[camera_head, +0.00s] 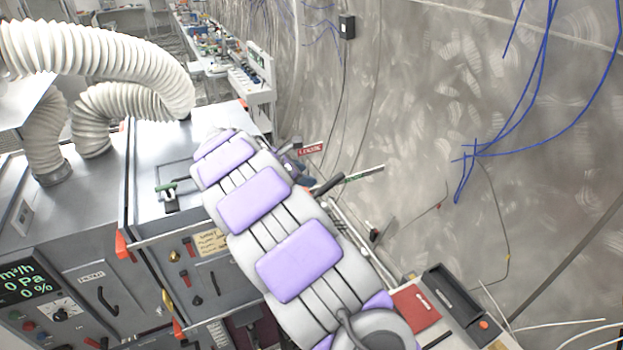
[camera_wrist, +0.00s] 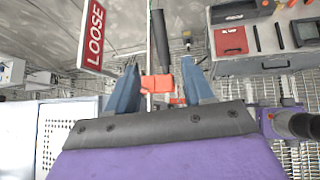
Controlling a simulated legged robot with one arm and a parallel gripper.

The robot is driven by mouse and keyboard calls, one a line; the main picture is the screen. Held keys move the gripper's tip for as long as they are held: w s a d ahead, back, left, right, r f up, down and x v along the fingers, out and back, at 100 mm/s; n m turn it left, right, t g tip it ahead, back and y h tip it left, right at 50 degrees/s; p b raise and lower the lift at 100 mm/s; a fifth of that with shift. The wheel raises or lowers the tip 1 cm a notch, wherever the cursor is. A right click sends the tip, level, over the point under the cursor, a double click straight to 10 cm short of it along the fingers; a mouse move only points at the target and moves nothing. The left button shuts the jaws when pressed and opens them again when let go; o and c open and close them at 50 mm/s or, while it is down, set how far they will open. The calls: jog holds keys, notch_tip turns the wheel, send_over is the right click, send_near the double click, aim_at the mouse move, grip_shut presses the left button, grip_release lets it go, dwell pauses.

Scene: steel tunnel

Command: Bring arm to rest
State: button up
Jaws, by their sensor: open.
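My arm, with white shells and purple pads, crosses the head view from the lower right up to the middle. My gripper (camera_wrist: 160,66) shows in the wrist view with its two blue-grey fingers apart. An orange-red piece (camera_wrist: 157,85) with a dark rod (camera_wrist: 160,38) shows in the gap between the fingers. I cannot tell whether it touches them. In the head view the gripper is mostly hidden behind my arm, near a small red sign (camera_head: 311,149).
Grey cabinets (camera_head: 75,235) with white ribbed hoses (camera_head: 110,65) stand at left. A dark handle (camera_head: 327,186) sticks out right of my arm. A case with a red box (camera_head: 415,308) is at lower right. The curved wall (camera_head: 430,110) carries blue cables (camera_head: 530,120).

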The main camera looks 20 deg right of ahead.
jog(key=shift+a+r, duration=0.3)
jog(key=shift+a, duration=0.05)
jog(key=shift+s, duration=0.15)
jog(key=s+d+f+m+g+y+b, duration=0.25)
jog(key=s+m+b, duration=0.4)
jog(key=s, duration=0.65)
jog(key=s+a+f+m+y+b, duration=0.2)
jog(key=s+a+f+m+b, duration=0.2)
jog(key=s, duration=0.7)
jog(key=s+a+f+m+g+y+b, duration=0.1)
jog(key=s+a+f+m+y+b, duration=0.2)
jog(key=s+f, duration=0.6)
jog(key=s+a+f+m+g+y+b, duration=0.1)
jog(key=s+a+f+m+b, duration=0.4)
jog(key=s, duration=0.8)
notch_tip(320, 180, down, 2)
jog(key=a+y+b, duration=0.1)
jog(key=a+b, duration=0.1)
jog(key=b, duration=0.1)
jog(key=shift+s+a+b, duration=0.2)
jog(key=shift+s+b, duration=0.15)
jog(key=shift+b, duration=0.05)
jog(key=shift+f, duration=0.1)
